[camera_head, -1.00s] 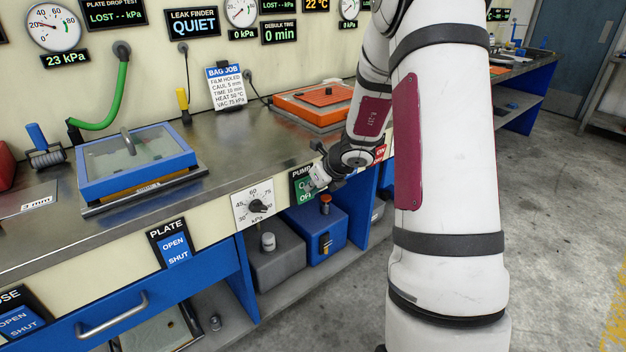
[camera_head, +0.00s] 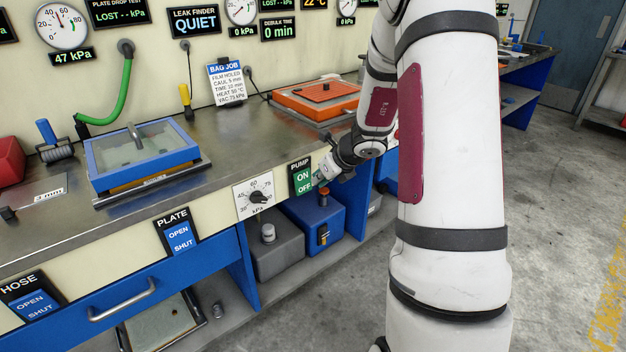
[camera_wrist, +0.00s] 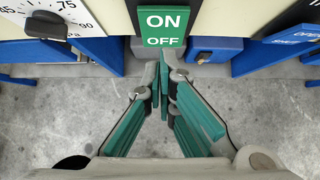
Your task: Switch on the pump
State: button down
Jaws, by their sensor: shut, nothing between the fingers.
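The pump switch (camera_head: 303,179) is a green rocker marked ON and OFF under a PUMP label on the front of the bench. It also shows at the top of the wrist view (camera_wrist: 163,27), where it is lit evenly green. My gripper (camera_head: 322,178) is just to the right of the switch in the head view. In the wrist view my gripper (camera_wrist: 160,62) is shut and empty, its teal fingertips together just below the OFF half. I cannot tell whether the tips touch the panel. The leftmost gauge (camera_head: 61,27) reads 47 kPa.
A kPa dial (camera_head: 255,195) sits left of the switch. PLATE (camera_head: 177,235) and HOSE (camera_head: 33,298) switches are farther left. Blue (camera_head: 319,216) and grey (camera_head: 274,252) units stand under the bench. A blue-framed box (camera_head: 140,160) and an orange unit (camera_head: 317,101) stand on top.

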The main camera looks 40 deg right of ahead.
jog(key=p+v, duration=0.2)
jog(key=v, duration=0.6)
jog(key=shift+r+p, duration=0.2)
jog(key=shift+p, duration=0.1)
jog(key=shift+w+d, duration=0.1)
jog(key=s+a+r+n+y, duration=0.1)
jog(key=a+r+n+y, duration=0.1)
jog(key=a+r+n, duration=0.5)
jog(key=s+a+r+n+y, duration=0.2)
jog(key=a+r+n, duration=0.15)
jog(key=a, duration=0.55)
jog(key=s+a+r+n+g, duration=0.3)
jog(key=s+a+n, duration=0.6)
jog(key=a+n, duration=0.15)
jog(key=s+n+g+h, duration=0.35)
jog(key=s+n, duration=1.15)
jog(key=s, duration=0.5)
notch_tip(320, 180, up, 14)
jog(key=d+t+p, duration=0.1)
jog(key=t+p, duration=0.1)
jog(key=p, duration=1.1)
jog(key=shift+t+h, duration=0.35)
